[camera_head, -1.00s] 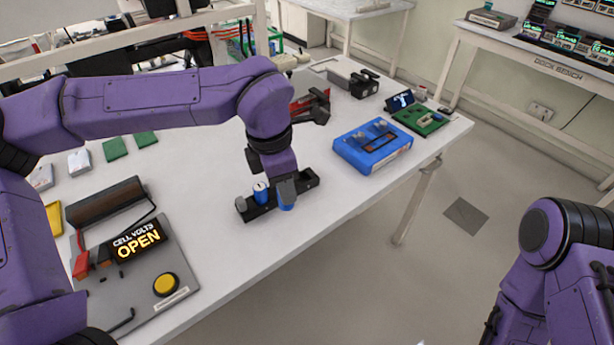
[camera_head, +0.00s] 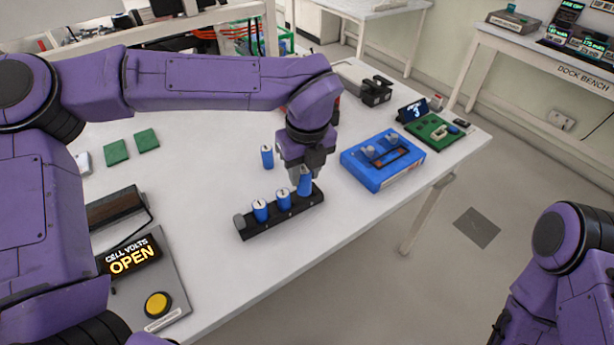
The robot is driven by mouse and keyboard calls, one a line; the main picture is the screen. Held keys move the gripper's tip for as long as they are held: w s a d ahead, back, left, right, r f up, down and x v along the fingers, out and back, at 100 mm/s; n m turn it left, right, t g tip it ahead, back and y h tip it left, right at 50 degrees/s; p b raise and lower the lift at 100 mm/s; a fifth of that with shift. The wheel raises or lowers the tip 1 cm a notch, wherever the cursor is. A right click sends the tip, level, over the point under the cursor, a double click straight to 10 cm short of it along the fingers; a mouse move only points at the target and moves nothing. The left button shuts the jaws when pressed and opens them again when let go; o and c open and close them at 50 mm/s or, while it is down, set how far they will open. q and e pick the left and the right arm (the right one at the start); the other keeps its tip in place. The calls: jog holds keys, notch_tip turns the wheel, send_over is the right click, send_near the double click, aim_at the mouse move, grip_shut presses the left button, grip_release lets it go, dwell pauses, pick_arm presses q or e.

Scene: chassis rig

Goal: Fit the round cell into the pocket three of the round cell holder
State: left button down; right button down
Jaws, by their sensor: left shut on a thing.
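My left gripper (camera_head: 305,168) points down over the right part of the holder, shut on a third blue round cell (camera_head: 304,184). This cell is about upright, its lower end at the holder; I cannot tell whether it sits in a pocket. Another blue cell (camera_head: 267,157) stands loose behind the holder. My right gripper is out of view.
A blue box (camera_head: 375,170) stands right of the holder, near the table edge. A cell voltage tester (camera_head: 133,258) reading OPEN, with a yellow button, is at front left. Green squares (camera_head: 147,140) lie at the back left. Table between tester and holder is clear.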

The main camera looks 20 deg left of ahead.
aim_at(307, 172)
pick_arm(q)
jog(key=w+f, duration=0.1)
jog(key=f, duration=0.2)
jog(key=w+f+p, duration=0.1)
jog(key=w+f, duration=0.1)
jog(key=f, duration=0.1)
jog(key=w+a+f, duration=0.1)
jog(key=f, duration=0.1)
jog(key=shift+w+f+p, duration=0.3)
jog(key=shift+f, duration=0.1)
jog(key=shift+f, duration=0.1)
jog(key=shift+f, duration=0.1)
jog(key=c, duration=0.8)
grip_release()
